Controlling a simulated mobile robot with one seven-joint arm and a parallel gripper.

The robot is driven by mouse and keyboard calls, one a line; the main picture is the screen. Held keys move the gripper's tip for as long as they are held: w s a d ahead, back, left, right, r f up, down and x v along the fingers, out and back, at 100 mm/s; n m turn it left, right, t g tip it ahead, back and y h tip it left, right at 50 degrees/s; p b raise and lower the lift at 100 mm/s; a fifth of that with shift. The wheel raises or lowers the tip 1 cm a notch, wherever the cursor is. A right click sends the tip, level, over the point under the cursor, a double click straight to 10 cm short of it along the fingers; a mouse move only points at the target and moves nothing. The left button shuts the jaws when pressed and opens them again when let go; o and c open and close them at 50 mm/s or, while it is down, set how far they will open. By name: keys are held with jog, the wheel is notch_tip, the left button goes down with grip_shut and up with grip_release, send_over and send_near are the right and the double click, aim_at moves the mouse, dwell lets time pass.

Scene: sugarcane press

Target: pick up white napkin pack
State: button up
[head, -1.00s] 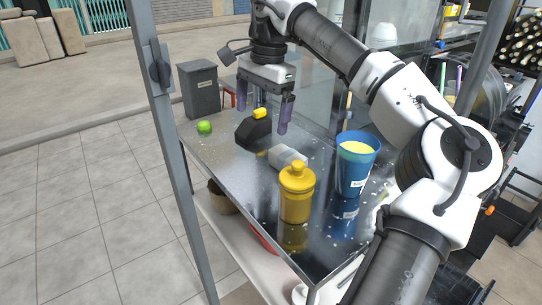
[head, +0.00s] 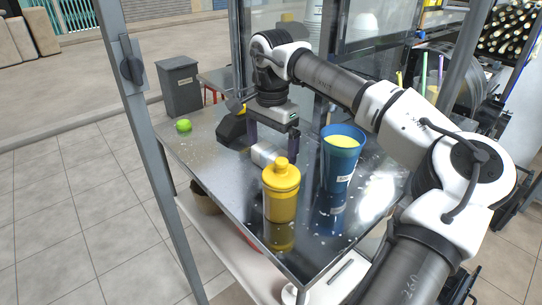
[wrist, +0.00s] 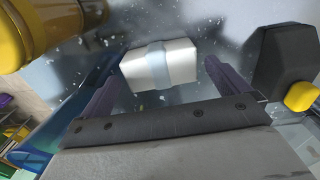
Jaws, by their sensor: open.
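The white napkin pack (head: 262,155) lies on the metal counter (head: 206,158), partly hidden behind the yellow bottle in the head view. In the wrist view the pack (wrist: 150,68) is a white block with a pale grey-blue band, just ahead of the fingers. My gripper (head: 273,146) is open and points down above and around the pack, with one finger on each side. The wrist view shows my gripper (wrist: 167,84) with its dark purple fingers apart and the pack roughly between their tips. I see no clear contact.
The yellow bottle (head: 281,190) stands close in front of the pack. A blue cup (head: 340,163) is to the right. A black object with a yellow knob (head: 233,128) is to the left. A green lime (head: 183,125) and grey bin (head: 181,88) stand farther left.

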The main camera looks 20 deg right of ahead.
aim_at(271, 150)
jog(key=shift+f, duration=1.6)
jog(key=shift+c, duration=0.3)
jog(key=c, duration=0.8)
jog(key=shift+r, duration=0.1)
jog(key=shift+c, duration=0.2)
